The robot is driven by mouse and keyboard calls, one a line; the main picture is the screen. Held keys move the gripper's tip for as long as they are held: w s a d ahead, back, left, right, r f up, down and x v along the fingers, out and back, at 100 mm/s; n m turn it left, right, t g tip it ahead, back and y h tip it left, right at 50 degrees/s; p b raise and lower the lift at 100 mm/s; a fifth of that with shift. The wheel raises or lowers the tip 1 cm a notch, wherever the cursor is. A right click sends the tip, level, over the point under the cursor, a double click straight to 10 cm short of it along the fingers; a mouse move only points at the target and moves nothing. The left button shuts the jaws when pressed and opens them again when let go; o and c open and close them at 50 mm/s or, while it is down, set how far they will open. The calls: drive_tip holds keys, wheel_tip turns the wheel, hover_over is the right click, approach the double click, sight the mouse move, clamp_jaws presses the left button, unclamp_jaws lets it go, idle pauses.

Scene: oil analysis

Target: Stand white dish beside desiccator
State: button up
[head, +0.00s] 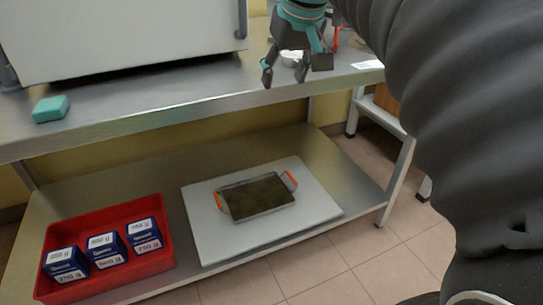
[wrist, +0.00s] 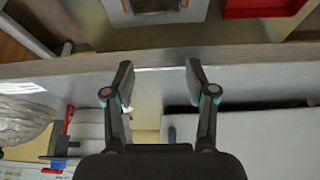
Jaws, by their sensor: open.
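A small white dish (head: 290,56) shows in the head view on the steel bench, partly hidden behind my gripper. My gripper (head: 294,72) is open and empty, its fingers pointing down near the bench's front edge. In the wrist view my gripper (wrist: 160,80) has its two fingers wide apart, with the bench's front edge behind the gap. A small white patch beside the left finger there may be the dish, but I cannot tell. I cannot make out a desiccator in either view.
A large grey cabinet (head: 120,38) stands on the bench (head: 160,88) at left, near a green block (head: 50,109). The lower shelf holds a red bin (head: 107,207) with blue boxes and a white board (head: 222,245) under a metal tray (head: 257,196). A red item (head: 336,38) stands behind my gripper.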

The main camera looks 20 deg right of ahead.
drive_tip(key=s+a+f, duration=0.3)
drive_tip(key=s+f, duration=0.4)
drive_tip(key=f, duration=0.4)
drive_tip(key=s+a+f, duration=0.4)
drive_tip(key=s+f, duration=0.4)
drive_tip(key=f, duration=0.2)
drive_tip(key=shift+a+f+t, duration=0.2)
drive_tip(key=shift+f+t, duration=0.1)
drive_tip(key=shift+f, duration=0.05)
